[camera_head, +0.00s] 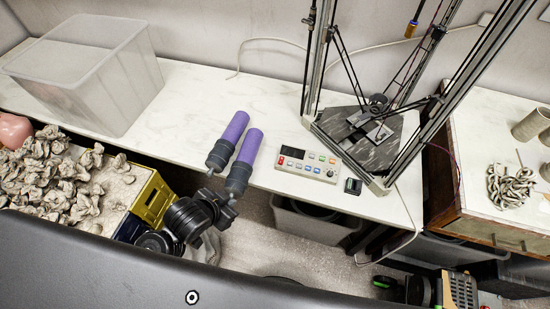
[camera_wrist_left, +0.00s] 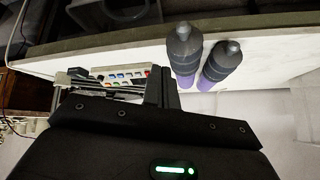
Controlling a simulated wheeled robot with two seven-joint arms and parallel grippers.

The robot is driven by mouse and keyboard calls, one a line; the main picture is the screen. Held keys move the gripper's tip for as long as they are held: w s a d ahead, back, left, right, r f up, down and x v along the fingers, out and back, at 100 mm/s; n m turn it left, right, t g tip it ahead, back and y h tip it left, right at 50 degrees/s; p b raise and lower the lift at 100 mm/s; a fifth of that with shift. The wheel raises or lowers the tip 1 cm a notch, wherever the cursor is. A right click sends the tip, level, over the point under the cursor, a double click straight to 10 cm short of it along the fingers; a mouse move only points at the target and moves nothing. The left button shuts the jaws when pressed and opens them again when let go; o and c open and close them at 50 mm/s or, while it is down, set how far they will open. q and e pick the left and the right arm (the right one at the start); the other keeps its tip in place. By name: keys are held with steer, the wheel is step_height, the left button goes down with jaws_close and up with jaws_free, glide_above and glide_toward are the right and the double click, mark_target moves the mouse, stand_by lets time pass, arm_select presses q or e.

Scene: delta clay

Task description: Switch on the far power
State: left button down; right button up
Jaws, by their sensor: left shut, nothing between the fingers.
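A delta machine (camera_head: 355,135) with tall posts stands behind the panel. A translucent bin (camera_head: 85,70) is at the back left. Clay lumps (camera_head: 70,180) lie at the left.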

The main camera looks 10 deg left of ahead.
arm_select(q)
steer(key=s+a+f+n+g+y, duration=0.15)
steer(key=s+f, duration=0.35)
steer(key=f, duration=0.6)
steer(key=s+a+f+n+g+b, duration=0.15)
steer(key=s+f, duration=0.35)
steer(key=f, duration=0.7)
steer(key=s+a+f+n+g, duration=0.1)
steer(key=s+a+f+g, duration=0.3)
steer(key=f, duration=0.7)
steer(key=s+a+f, duration=0.1)
steer(key=s+f, duration=0.9)
steer(key=s, duration=0.4)
steer(key=shift+s+f+m+t, duration=0.25)
steer(key=shift+f+m+t, duration=0.05)
steer(key=shift+f+t, duration=0.1)
steer(key=shift+s+y, duration=0.15)
steer(key=shift+y, duration=0.1)
